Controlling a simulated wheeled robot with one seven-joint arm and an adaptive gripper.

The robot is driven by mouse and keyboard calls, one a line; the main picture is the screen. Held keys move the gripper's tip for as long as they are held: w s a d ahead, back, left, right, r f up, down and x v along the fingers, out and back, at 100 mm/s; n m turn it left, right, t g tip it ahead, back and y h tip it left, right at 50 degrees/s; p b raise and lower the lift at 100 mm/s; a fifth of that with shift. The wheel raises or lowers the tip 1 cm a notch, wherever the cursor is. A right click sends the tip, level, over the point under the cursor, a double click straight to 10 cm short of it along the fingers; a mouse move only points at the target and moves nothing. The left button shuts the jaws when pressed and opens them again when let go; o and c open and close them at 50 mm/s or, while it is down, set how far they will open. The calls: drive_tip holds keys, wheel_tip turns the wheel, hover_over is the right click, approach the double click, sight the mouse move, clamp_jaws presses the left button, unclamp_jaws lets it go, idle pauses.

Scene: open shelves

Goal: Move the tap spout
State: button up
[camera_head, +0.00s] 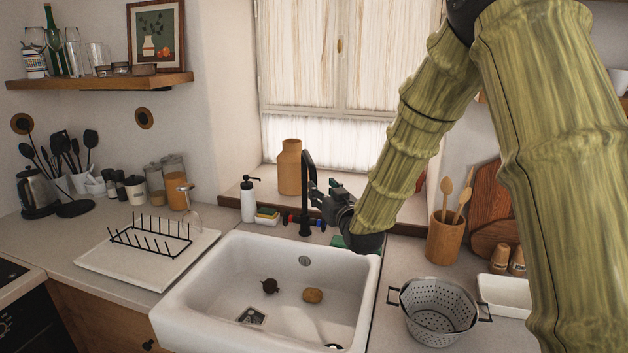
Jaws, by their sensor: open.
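The black tap spout (308,172) rises behind the back edge of the white sink (248,246) and curves over at its top. Small red and blue marks show at the tap's base. My gripper (318,196) is open, just right of the spout and very close to it. I cannot tell whether a finger touches the spout. My green arm comes down from the upper right and hides part of the window and the counter behind the sink.
Two small round items lie in the sink. A soap bottle (248,200) and a tan vase (289,168) stand near the tap. A dish rack (150,240) is on the left, and a metal colander (437,311) and wooden utensil pot (444,238) are on the right.

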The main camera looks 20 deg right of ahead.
sight(315, 181)
drive_tip(key=w+p, duration=0.2)
drive_tip(key=w, duration=0.5)
drive_tip(key=shift+w+a+p, duration=0.15)
drive_tip(key=shift+a+p, duration=0.05)
drive_tip(key=shift+p, duration=0.15)
drive_tip(key=shift+w+f, duration=0.15)
drive_tip(key=shift+w, duration=0.45)
drive_tip(key=shift+d, duration=0.1)
clamp_jaws()
